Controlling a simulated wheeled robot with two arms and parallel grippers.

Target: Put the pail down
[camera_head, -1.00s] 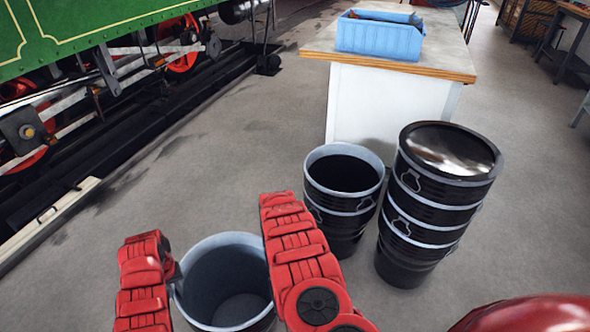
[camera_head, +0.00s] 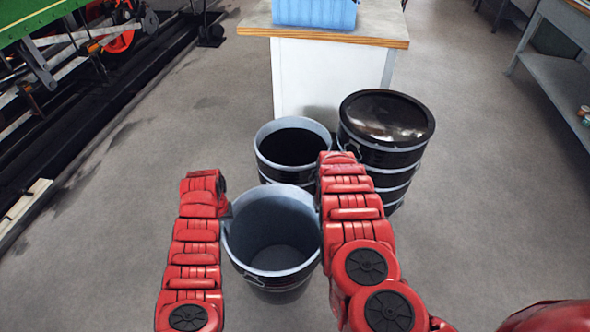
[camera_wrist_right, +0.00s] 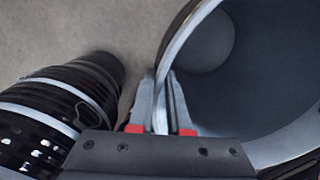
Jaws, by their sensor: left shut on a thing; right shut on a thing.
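An empty grey-blue pail (camera_head: 273,275) with a dark band is upright between my two arms in the head view. My left gripper (camera_head: 229,210) is at its left rim, and my right gripper (camera_head: 319,203) is at its right rim, mostly hidden by the arm. In the right wrist view my right gripper (camera_wrist_right: 162,105) is shut on the rim of the pail (camera_wrist_right: 262,75), one finger inside and one outside. The left fingertips are small and partly hidden. I cannot tell whether the pail's base touches the floor.
An open dark pail stack (camera_head: 264,168) stands just behind the pail. A taller black stack (camera_head: 385,156) is right of it; a ribbed dark stack shows in the right wrist view (camera_wrist_right: 60,105). Behind is a white workbench (camera_head: 325,80) with a blue bin (camera_head: 315,12).

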